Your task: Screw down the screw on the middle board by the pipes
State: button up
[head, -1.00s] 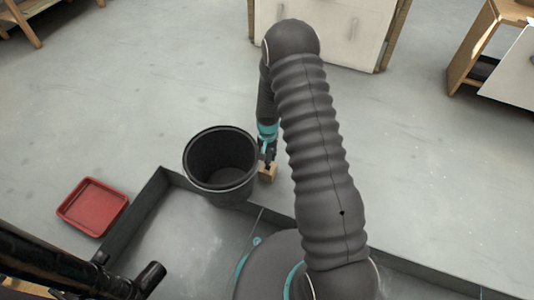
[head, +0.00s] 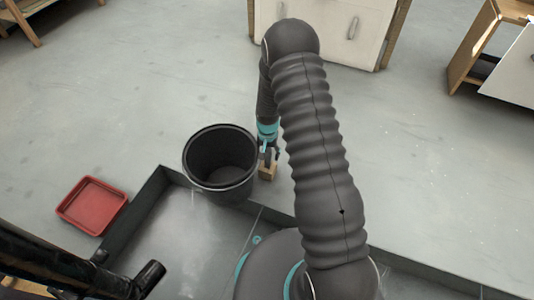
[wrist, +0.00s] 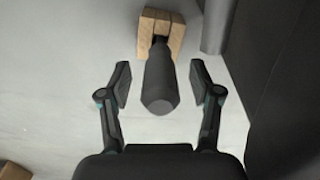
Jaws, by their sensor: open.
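A wooden block (wrist: 147,40) stands on the floor, with a dark, rounded tool handle (wrist: 161,88) rising from it towards the camera in the wrist view. The handle hides what lies below it. My gripper (wrist: 160,75) is open, with one finger on each side of the handle and visible gaps on both sides. In the head view my gripper (head: 269,155) points down just above the wooden block (head: 267,173). The screw, the middle board and the pipes are not recognisable in any view.
A black bucket (head: 220,185) stands close to the left of the block in the head view. A red tray (head: 92,205) lies further left. A white cabinet (head: 325,30) stands at the back, and a wooden shelf (head: 480,45) at the right. The floor between is clear.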

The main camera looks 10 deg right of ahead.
jog(key=shift+r, duration=3.95)
jog(key=shift+r, duration=0.15)
jog(key=s+r+n+t+p, duration=0.1)
jog(key=s+r, duration=0.2)
jog(key=r, duration=0.7)
jog(key=s+r+t+p, duration=0.1)
jog(key=s+r, duration=0.2)
jog(key=r, duration=0.7)
jog(key=s+r+n+t+p, duration=0.1)
jog(key=s+r, duration=0.2)
jog(key=r, duration=0.7)
jog(key=s+r+n+t+p, duration=0.1)
jog(key=s+r, duration=0.6)
jog(key=s, duration=0.3)
jog(key=s+r+n+t+p, duration=0.1)
jog(key=s+r+p, duration=0.1)
jog(key=s+r, duration=0.5)
jog(key=shift+s+r+n+t, duration=0.15)
jog(key=shift+s+n+t, duration=0.2)
jog(key=shift+s, duration=1.85)
